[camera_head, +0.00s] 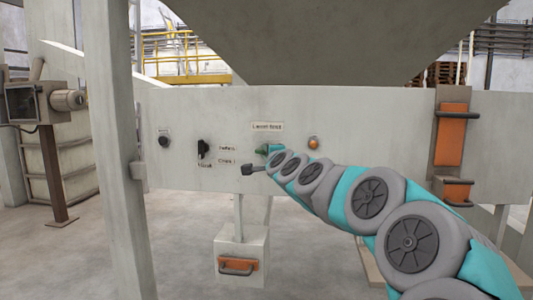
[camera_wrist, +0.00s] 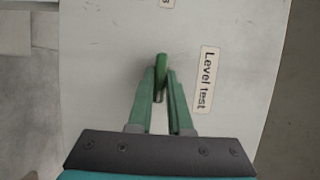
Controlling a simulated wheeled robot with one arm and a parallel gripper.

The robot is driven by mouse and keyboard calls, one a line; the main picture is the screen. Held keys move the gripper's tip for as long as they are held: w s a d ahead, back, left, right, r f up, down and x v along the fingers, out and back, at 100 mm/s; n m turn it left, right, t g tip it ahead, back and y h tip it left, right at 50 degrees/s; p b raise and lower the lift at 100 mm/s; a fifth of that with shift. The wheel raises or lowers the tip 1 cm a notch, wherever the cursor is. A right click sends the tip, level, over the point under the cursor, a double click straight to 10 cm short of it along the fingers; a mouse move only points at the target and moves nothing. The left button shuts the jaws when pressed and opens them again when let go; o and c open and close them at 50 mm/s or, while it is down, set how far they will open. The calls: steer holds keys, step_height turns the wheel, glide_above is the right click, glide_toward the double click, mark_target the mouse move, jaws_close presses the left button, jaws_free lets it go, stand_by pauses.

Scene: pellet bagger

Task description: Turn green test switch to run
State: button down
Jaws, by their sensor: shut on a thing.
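The green test switch (camera_wrist: 161,72) is a small green knob on a pale panel, beside a label (camera_wrist: 207,80) reading "Level test" in the wrist view. My gripper (camera_wrist: 161,92) has its two green fingers closed around the knob, one on each side. In the head view the green switch (camera_head: 262,149) shows just below the label (camera_head: 267,127), at the end of my arm. My fingertips there are mostly hidden by the arm. The marking that the switch points to cannot be read.
On the same panel (camera_head: 350,120) are a black selector (camera_head: 203,149), a dark round knob (camera_head: 164,140) and an orange lamp (camera_head: 314,143). A grey post (camera_head: 112,150) stands at left. A sloped hopper (camera_head: 310,40) overhangs above. A box with an orange handle (camera_head: 240,264) hangs below.

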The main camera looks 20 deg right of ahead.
steer(key=c, duration=0.8)
jaws_free()
steer(key=shift+c, duration=0.2)
steer(key=v, duration=0.7)
steer(key=shift+s, duration=0.4)
steer(key=shift+a, duration=0.1)
